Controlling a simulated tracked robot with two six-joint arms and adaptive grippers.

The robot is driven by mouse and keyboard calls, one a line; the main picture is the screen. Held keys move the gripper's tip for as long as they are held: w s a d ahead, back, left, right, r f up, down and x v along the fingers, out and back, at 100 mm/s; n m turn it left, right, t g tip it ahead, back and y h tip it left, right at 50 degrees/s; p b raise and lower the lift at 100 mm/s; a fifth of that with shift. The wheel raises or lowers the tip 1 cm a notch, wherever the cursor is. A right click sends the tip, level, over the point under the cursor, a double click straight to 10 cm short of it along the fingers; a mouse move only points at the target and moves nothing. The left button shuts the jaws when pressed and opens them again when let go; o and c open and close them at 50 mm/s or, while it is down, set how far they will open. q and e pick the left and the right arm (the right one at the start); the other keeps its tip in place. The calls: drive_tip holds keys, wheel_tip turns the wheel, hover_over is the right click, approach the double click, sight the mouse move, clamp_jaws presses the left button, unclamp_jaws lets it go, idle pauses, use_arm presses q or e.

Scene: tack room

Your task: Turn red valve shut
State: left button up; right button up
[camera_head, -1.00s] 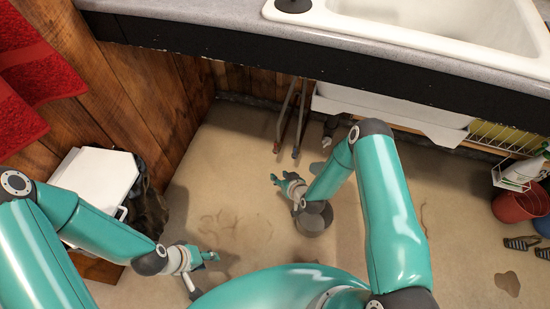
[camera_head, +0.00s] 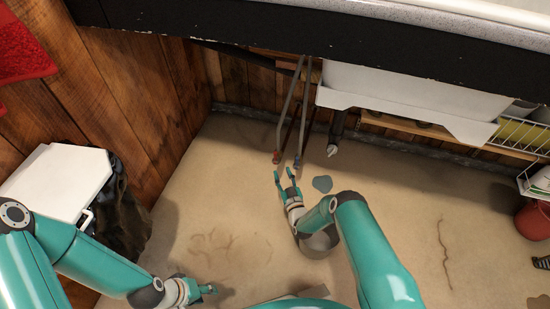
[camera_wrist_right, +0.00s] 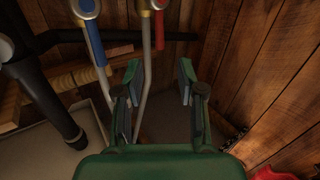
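The red valve's handle (camera_wrist_right: 160,30) shows in the right wrist view, beside a silver pipe at the top. In the head view a small red tip (camera_head: 277,157) is at the lower end of the left grey pipe under the sink. A blue handle (camera_wrist_right: 94,38) is on the neighbouring pipe. My right gripper (camera_head: 285,174) is open and empty, with its fingers pointing toward the pipe ends, apart from the red handle. In the right wrist view its spread fingers (camera_wrist_right: 160,76) are below the red handle. My left gripper (camera_head: 206,291) is low in the head view; its finger gap is unclear.
The dark counter edge (camera_head: 300,32) and white sink underside (camera_head: 410,95) overhang the pipes. A black drain pipe (camera_head: 337,125) stands to their right. A white-topped cabinet (camera_head: 55,182) is at left. Wooden walls (camera_head: 140,90) close the corner. The floor between is mostly clear.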

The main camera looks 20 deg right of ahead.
sight(276, 157)
drive_tip(key=w+b, duration=0.4)
drive_tip(key=w, duration=0.5)
drive_tip(key=shift+w+f, duration=0.15)
drive_tip(key=shift+w, duration=0.1)
drive_tip(key=shift+w+b, duration=0.4)
drive_tip(key=shift+w, duration=0.1)
clamp_jaws()
